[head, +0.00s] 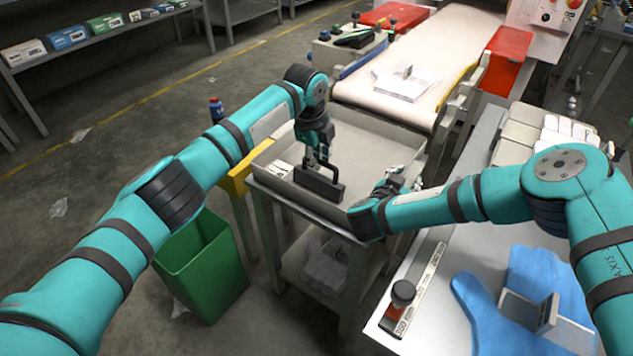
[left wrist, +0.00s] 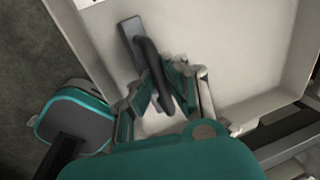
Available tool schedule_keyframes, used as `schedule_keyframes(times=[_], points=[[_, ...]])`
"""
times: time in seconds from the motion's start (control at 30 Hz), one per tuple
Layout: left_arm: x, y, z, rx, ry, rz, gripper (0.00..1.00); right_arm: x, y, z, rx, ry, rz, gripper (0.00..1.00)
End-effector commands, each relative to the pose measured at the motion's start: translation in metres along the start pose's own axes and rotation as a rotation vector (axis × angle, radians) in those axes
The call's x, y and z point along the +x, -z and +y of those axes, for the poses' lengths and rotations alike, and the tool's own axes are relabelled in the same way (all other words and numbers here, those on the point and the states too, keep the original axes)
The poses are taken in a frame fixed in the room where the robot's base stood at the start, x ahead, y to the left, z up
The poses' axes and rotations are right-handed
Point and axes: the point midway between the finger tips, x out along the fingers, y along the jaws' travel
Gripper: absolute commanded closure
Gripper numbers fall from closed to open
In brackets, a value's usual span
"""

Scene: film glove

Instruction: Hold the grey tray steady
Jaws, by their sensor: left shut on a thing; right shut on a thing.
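The grey tray (head: 372,150) is a shallow, open box on top of a metal stand. Its pale floor and walls also fill much of the left wrist view (left wrist: 240,75). A black handled tool (head: 318,186) with a flat bar base is in the tray near its front wall; it also shows in the left wrist view (left wrist: 146,48). My left gripper (head: 319,158) is over the tray, shut on the tool's handle. My right gripper (head: 398,183) is low at the tray's right side, shut at the rim; its own wrist partly hides the contact.
A green bin (head: 203,265) stands on the floor left of the stand. A conveyor (head: 430,55) with white sheets (head: 405,80) is behind the tray. A metal table (head: 440,290) at right carries blue gloves (head: 490,305) and a black-knobbed tool (head: 403,292).

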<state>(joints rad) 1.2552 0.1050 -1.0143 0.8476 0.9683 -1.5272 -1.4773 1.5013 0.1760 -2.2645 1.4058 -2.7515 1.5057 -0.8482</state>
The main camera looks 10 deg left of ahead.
Motion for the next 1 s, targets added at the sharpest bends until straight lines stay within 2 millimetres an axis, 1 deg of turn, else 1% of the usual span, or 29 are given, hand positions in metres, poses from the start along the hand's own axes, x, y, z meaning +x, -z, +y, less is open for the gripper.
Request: schedule_keyframes(times=[0.03,0.43,0.47,0.5,0.67,0.9,1.0], points=[[-0.0026,0.0002,-0.0019,0.001,0.005,0.000,1.00,-0.0007,-0.0026,0.0001,-0.003,0.001,-0.006,1.00],[-0.0024,0.0002,-0.0016,0.001,0.005,0.000,1.00,-0.0008,-0.0027,0.0002,-0.003,0.001,-0.006,1.00],[-0.0024,0.0002,-0.0016,0.001,0.005,0.000,0.90,-0.0008,-0.0027,0.0001,-0.003,0.001,-0.006,1.00],[-0.0024,0.0002,-0.0016,0.001,0.005,0.000,0.85,-0.0008,-0.0027,0.0001,-0.003,0.001,-0.006,1.00],[-0.0015,0.0001,-0.0010,0.000,0.003,0.000,0.64,-0.0008,-0.0027,0.0001,-0.003,0.001,-0.006,1.00],[-0.0007,0.0000,-0.0004,0.000,0.001,0.000,0.64,-0.0008,-0.0024,0.0000,-0.003,0.001,-0.005,1.00],[-0.0049,-0.0001,-0.0006,0.000,0.002,0.000,0.64,-0.0008,-0.0022,0.0000,-0.003,0.001,-0.005,1.00]])
